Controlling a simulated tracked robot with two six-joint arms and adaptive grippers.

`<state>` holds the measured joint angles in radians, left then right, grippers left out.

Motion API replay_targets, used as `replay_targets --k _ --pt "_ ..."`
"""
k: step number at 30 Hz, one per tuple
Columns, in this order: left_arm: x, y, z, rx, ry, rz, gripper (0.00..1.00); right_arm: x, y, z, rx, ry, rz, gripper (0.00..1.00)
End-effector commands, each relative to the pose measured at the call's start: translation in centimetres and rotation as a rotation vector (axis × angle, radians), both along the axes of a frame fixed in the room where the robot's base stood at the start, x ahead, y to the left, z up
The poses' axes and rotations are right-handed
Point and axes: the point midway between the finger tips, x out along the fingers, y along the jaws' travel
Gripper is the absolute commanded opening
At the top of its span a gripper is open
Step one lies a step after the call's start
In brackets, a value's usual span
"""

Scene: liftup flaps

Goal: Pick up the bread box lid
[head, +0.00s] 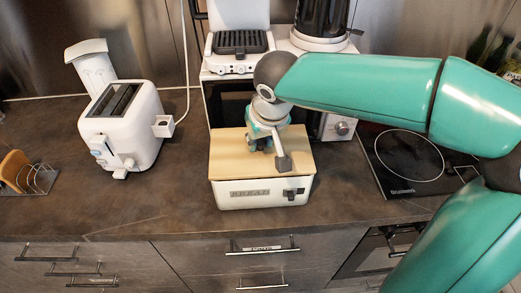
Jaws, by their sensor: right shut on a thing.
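The bread box (228,196) is white with a dark "BREAD" label and stands on the dark counter in the middle of the head view. Its light wooden lid (229,158) lies on top and looks level. My right gripper (268,150) points down over the lid's middle, its arm coming in from the right. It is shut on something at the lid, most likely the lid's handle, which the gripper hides. My left gripper is out of view.
A white toaster (124,128) and a bread rack (24,174) stand to the left. Behind the box are a white microwave (338,127) and, above it, a white grill (240,42) and a kettle (322,22). A black cooktop (404,158) lies to the right.

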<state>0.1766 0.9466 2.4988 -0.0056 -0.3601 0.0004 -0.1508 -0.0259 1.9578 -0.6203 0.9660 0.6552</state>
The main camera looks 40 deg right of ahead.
Motion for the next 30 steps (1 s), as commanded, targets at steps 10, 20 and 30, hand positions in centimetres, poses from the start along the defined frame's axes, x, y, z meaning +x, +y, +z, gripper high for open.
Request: replay_targets --k 10,20,30 --pt "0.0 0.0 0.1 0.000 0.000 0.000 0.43 0.0 0.0 0.5 0.000 -0.003 0.000 0.00" --pt "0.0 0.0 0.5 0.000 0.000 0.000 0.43 0.1 0.0 4.6 0.001 -0.007 -0.001 0.00" --pt "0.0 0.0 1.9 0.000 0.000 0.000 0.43 0.1 0.0 14.2 0.002 -0.007 -0.002 0.00"
